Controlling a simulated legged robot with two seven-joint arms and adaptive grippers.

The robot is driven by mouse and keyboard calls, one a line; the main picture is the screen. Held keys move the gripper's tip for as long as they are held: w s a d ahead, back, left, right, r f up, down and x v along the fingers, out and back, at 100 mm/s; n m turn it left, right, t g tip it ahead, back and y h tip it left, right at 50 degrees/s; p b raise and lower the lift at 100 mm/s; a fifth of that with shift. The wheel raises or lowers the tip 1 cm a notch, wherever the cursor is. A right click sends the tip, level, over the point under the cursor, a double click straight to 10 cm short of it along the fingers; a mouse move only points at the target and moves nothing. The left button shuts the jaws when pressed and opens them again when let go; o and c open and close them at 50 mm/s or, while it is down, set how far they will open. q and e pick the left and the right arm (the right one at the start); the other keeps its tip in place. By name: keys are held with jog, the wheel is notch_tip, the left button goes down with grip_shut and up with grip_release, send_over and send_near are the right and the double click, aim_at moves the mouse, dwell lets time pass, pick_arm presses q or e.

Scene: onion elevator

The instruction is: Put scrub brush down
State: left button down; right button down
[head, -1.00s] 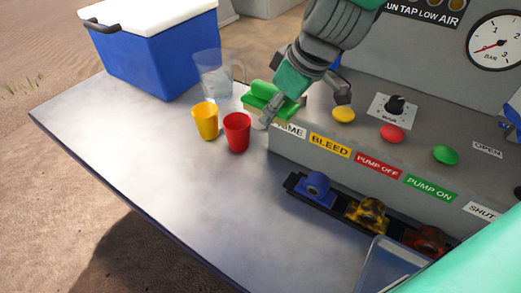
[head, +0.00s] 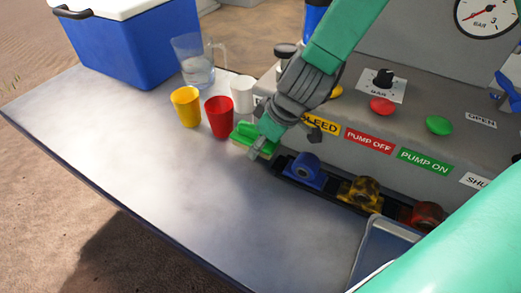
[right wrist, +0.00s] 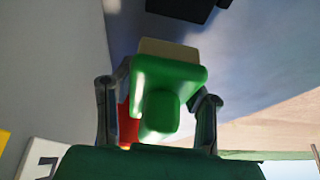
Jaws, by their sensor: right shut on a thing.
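The green scrub brush (head: 247,138) with a pale bristle block is in my right gripper (head: 262,146), low over the table (head: 190,190) in front of the red cup. In the right wrist view the brush (right wrist: 165,85) sits between the two fingers (right wrist: 158,115), its pale block pointing away from the palm. The gripper is shut on it. I cannot tell whether the bristles touch the table. My left gripper is not in view.
A red cup (head: 219,118), yellow cup (head: 186,106), white cup (head: 242,94) and clear jug (head: 196,68) stand behind the brush. A blue cooler (head: 125,50) is at the back left. The control panel (head: 420,105) and coupling rack (head: 335,192) are to the right. The table's front left is clear.

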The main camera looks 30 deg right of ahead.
aim_at(257, 159)
jog(key=shift+a+f, duration=0.4)
jog(key=shift+f, duration=0.4)
jog(key=shift+w+a, duration=0.1)
jog(key=shift+a, duration=0.2)
jog(key=shift+a+r, duration=0.15)
jog(key=shift+a, duration=0.15)
jog(key=shift+d+f+b, duration=0.3)
jog(key=shift+d+f, duration=0.2)
jog(key=shift+d, duration=0.1)
jog(key=shift+s+d+f, duration=0.2)
jog(key=shift+s+f, duration=0.05)
jog(key=shift+a, duration=0.15)
jog(key=c, duration=1)
grip_release()
jog(key=shift+s+a, duration=0.1)
jog(key=shift+a, duration=0.05)
jog(key=shift+o, duration=0.4)
jog(key=shift+w+a+f, duration=0.15)
jog(key=shift+w+a, duration=0.05)
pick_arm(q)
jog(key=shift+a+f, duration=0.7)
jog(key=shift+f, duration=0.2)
pick_arm(e)
jog(key=shift+d, duration=0.1)
